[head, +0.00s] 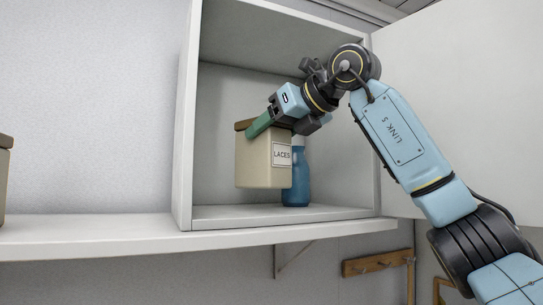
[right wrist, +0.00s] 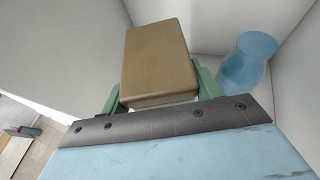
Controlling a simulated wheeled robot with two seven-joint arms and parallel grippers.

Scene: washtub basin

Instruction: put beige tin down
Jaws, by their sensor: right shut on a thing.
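The beige tin (head: 262,163) has a brown lid and a label reading "LACES". My right gripper (head: 268,125) is shut on it near the top, with green fingers at its sides. The tin hangs upright inside the open white cabinet (head: 187,130), its bottom a little above the cabinet floor. In the right wrist view the tin's brown lid (right wrist: 158,55) lies between the green fingers (right wrist: 160,98). My left gripper is in neither view.
A blue bottle (head: 297,180) stands on the cabinet floor, right of and partly behind the tin; it also shows in the right wrist view (right wrist: 247,62). A white shelf (head: 100,237) runs below, with another beige container (head: 3,185) at the left edge. A wooden peg rail (head: 376,263) is below.

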